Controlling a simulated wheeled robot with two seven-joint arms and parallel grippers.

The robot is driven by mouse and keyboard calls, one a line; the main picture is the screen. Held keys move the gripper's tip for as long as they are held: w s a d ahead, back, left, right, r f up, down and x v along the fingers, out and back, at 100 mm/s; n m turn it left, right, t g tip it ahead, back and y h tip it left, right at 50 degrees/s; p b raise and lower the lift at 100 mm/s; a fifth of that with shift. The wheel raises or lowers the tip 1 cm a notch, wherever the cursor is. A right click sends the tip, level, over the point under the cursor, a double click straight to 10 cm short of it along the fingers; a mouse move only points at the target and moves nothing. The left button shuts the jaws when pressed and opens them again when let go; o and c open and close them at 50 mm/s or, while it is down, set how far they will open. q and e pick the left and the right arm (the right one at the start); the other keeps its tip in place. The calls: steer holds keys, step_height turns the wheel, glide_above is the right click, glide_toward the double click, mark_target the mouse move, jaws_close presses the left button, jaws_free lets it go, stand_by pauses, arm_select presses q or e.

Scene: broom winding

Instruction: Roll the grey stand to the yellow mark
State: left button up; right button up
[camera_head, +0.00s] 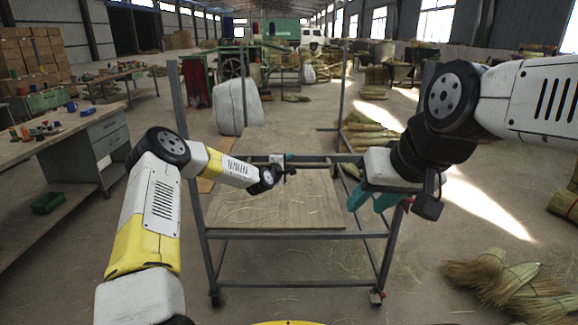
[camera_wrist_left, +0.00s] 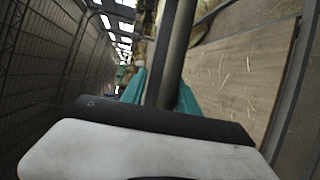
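The grey stand (camera_head: 300,236) is an upright metal frame on small wheels with a wooden board (camera_head: 290,205) low inside it. It stands in front of me. My left gripper (camera_head: 283,166) is at its rear crossbar. In the left wrist view, the teal fingers lie close on both sides of a grey bar (camera_wrist_left: 178,45) and appear shut on it. My right gripper (camera_head: 374,200) is at the stand's right side, near the right upright. Its teal fingers show apart, and my arm hides part of the upright. No yellow mark on the floor is in view.
A workbench (camera_head: 60,135) with drawers stands at the left. Straw bundles (camera_head: 515,285) lie on the floor at the right, and more (camera_head: 370,135) lie behind the stand. A pale wrapped bale (camera_head: 237,106) stands behind it to the left. Loose straw is scattered on the floor.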

arm_select(q)
steer(key=shift+o, duration=0.4)
steer(key=shift+s+f, duration=0.1)
steer(key=shift+f, duration=0.05)
steer(key=v, duration=0.7)
steer(key=shift+s+a, duration=0.15)
steer(key=shift+s, duration=0.15)
